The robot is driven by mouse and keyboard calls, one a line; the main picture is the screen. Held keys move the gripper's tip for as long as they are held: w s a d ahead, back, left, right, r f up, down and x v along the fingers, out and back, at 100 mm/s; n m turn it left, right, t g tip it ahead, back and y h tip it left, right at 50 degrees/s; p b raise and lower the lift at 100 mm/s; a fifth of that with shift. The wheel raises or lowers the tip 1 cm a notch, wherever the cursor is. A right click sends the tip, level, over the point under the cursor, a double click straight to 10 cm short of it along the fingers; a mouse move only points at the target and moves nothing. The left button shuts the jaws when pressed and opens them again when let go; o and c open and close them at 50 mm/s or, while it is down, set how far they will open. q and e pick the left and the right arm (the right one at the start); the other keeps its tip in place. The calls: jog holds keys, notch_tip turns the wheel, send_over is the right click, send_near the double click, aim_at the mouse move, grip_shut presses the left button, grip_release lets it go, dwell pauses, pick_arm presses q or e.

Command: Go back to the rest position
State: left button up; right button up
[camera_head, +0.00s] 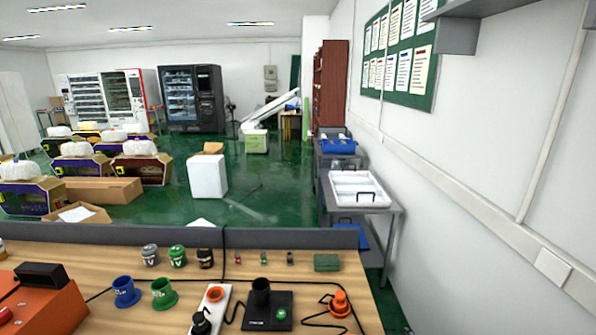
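Neither of my grippers nor my arms shows in the head view. In front of me is a wooden table (196,283). On it stand a blue cup-shaped holder (125,291) and a green one (163,293). Behind them is a row of a grey jar (150,255), a green jar (178,256) and a dark jar (205,258). Three small bottles, one of them red-topped (238,257), stand to their right. A black device with an upright cup (261,292) and a green button sits at the front. Whether anything is held cannot be seen.
An orange machine (48,309) fills the table's left front corner. A white strip (212,303), a red-orange button (340,303) with a black cable and a green box (326,262) also lie there. A low grey partition (130,235) edges the back. A wall (480,150) stands right.

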jog(key=s+a+f+m+g, duration=0.1)
jog(key=s+a+f+g, duration=0.15)
jog(key=s+f, duration=0.95)
jog(key=s+a+f+m+g, duration=0.1)
jog(key=s+a+f+g, duration=0.15)
jog(key=s+f, duration=0.95)
jog(key=s+a+f+g, duration=0.1)
jog(key=s+a, duration=0.1)
jog(key=s, duration=1)
jog(key=s+a+f+g+y, duration=0.1)
jog(key=s+a, duration=0.1)
jog(key=s, duration=1)
jog(key=s+a+f+g, duration=0.1)
jog(key=s+a, duration=0.1)
jog(key=s, duration=1)
jog(key=shift+s+a+f, duration=0.2)
jog(key=shift+f, duration=0.05)
